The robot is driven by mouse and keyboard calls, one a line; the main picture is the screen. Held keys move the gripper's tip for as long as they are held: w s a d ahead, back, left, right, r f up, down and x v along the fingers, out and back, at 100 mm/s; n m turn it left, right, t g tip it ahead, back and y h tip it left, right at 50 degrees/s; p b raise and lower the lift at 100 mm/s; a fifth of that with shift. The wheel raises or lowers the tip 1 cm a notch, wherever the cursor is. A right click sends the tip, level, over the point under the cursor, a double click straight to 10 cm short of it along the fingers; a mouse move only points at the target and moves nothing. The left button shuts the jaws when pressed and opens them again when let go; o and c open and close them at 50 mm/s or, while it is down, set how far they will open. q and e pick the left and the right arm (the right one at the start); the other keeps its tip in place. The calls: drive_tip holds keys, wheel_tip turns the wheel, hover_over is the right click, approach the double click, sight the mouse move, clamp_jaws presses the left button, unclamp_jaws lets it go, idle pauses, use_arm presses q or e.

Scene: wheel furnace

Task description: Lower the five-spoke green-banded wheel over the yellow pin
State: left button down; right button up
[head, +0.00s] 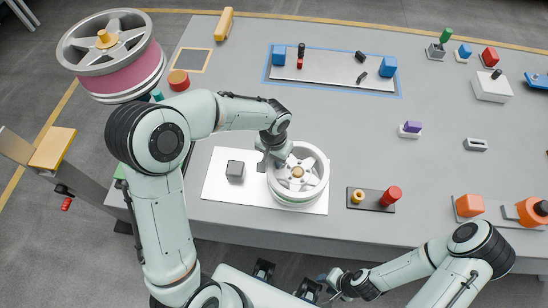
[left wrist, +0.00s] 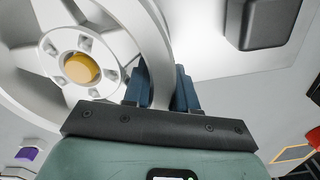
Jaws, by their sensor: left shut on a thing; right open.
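The green-banded wheel (head: 314,188) is pale grey with broad spokes and a green band low on its side. It lies about level over the right part of a white board. The yellow pin (head: 298,172) shows as a round yellow top in the hub; the left wrist view shows this top (left wrist: 82,68) within the hub opening. I cannot tell whether the wheel rests on the board or is just above it. My left gripper (head: 268,162) is shut on the wheel's left rim, one finger on each side (left wrist: 160,88). My right gripper (head: 326,282) is empty at the table's front edge.
The white board (head: 222,187) also carries a dark grey block (head: 235,171) left of the wheel. A pink-banded wheel (head: 120,75) stands at the far left. A dark plate with a red cylinder (head: 391,192) lies to the right. The middle of the table is clear.

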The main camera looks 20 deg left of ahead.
use_arm(q)
drive_tip(key=shift+f+b, duration=0.55)
drive_tip(key=shift+f, duration=0.3)
use_arm(e)
drive_tip(key=shift+s+f, duration=0.35)
drive_tip(key=shift+f, duration=0.35)
use_arm(q)
drive_tip(key=shift+c, duration=1.4)
unclamp_jaws()
drive_tip(key=shift+f, duration=0.1)
